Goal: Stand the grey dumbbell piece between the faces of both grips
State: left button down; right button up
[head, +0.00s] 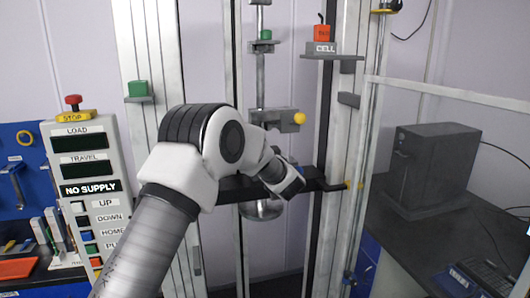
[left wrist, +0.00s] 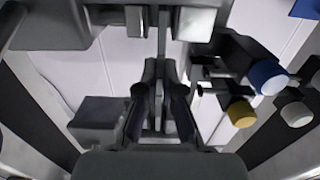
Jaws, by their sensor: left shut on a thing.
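My left gripper (left wrist: 160,70) is shut on a thin grey strip (left wrist: 162,35), which looks like the dumbbell piece. In the left wrist view the strip runs up beyond the fingertips, between two pale blocks (left wrist: 195,23) that look like grip faces. I cannot tell whether it touches them. In the head view my left arm reaches into the test frame, and its wrist and forearm hide the fingers and the piece. The upper grip (head: 275,118), with a yellow knob (head: 299,118), hangs on the central rod. The lower grip is mostly hidden behind my arm. My right gripper is not in view.
Yellow (left wrist: 242,114), blue (left wrist: 268,77) and white (left wrist: 297,113) knobs stand close to the right of my fingers. The frame's column (head: 350,130) and a clear guard panel lie to the right. A control panel (head: 88,180) stands at left, a dark box (head: 435,165) at right.

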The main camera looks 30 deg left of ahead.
pick_arm(q)
jog(key=shift+w+a, duration=0.1)
jog(key=shift+a, duration=0.05)
jog(key=shift+f, duration=0.2)
dwell(0.5)
jog(key=c, duration=1.2)
grip_release()
jog(key=shift+c, duration=0.2)
jog(key=v, duration=1.2)
